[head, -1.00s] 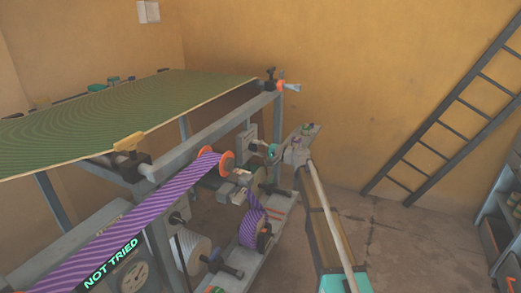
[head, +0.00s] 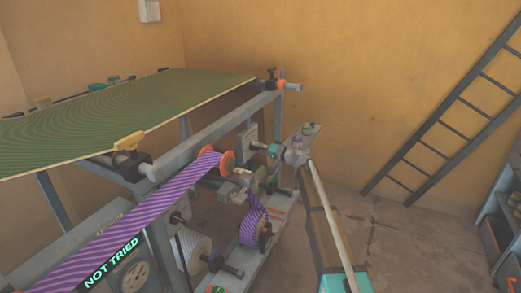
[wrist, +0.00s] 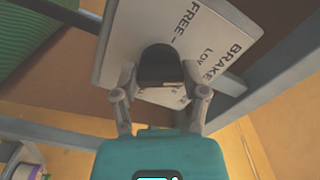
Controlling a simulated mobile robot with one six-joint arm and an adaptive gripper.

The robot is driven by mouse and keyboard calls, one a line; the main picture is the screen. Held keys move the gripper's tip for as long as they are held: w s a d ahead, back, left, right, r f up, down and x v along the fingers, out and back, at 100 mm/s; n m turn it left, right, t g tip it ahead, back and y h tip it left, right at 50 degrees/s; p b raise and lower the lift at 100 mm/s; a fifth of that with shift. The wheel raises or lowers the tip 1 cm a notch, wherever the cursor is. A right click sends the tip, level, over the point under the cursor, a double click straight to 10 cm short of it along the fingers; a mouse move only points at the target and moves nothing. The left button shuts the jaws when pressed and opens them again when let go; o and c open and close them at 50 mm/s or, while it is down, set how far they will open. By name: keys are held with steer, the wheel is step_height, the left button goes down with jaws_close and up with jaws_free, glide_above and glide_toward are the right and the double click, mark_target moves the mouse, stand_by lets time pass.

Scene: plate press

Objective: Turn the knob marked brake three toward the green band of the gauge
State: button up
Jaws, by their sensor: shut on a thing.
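A black knob (wrist: 160,65) stands on a pale plate (wrist: 112,42) in the wrist view. The plate reads "BRAKE", "FREE" and a partly hidden word starting "LO"; any number after "BRAKE" is not visible. My gripper (wrist: 160,84) is shut on the knob, one finger on each side. In the head view my gripper (head: 272,150) is small, with its teal body just right of a grey panel (head: 249,137); the knob is too small to make out there. I cannot make out a gauge with a green band in either view.
A green-topped table (head: 130,105) on a grey frame is at left. A purple striped belt (head: 165,205) runs over an orange-rimmed roller, with a "NOT TRIED" label (head: 110,263). A striped reel (head: 253,228) sits below my gripper. A ladder (head: 445,115) leans at right over open floor.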

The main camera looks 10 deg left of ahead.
steer(key=shift+a, duration=0.15)
steer(key=o, duration=1.1)
steer(key=shift+r, duration=0.1)
steer(key=shift+o, duration=0.2)
steer(key=shift+d, duration=0.2)
steer(key=v, duration=1.2)
steer(key=shift+a, duration=0.1)
steer(key=shift+s, duration=0.1)
